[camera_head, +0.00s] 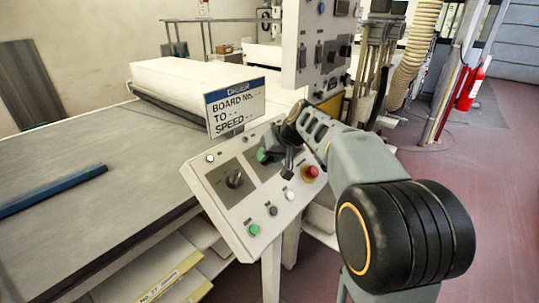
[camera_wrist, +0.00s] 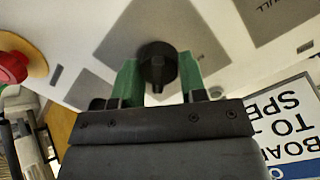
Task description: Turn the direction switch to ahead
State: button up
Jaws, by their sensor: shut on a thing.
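A black rotary switch (camera_head: 235,179) stands on the left plate, clear of my gripper. My gripper (camera_head: 270,156) is at the other plate, in the panel's upper middle, and hides most of it. In the wrist view its green fingers (camera_wrist: 158,80) are shut on a black rotary switch (camera_wrist: 158,65), one finger on each side. This switch's grey plate (camera_wrist: 205,45) shows around it. I cannot read its position marks or tell which way it points.
A red button (camera_head: 311,172) sits right of my gripper; green (camera_head: 253,230), black and white buttons line the lower panel. A board sign (camera_head: 236,107) stands at the panel's top edge, and an upright switch cabinet (camera_head: 320,50) rises behind. The conveyor table (camera_head: 90,215) lies left.

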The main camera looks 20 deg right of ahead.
dwell(0.4)
jog(key=o, duration=0.9)
jog(key=v, duration=1.3)
jog(key=shift+s+d+r, duration=0.15)
jog(key=shift+r, duration=0.15)
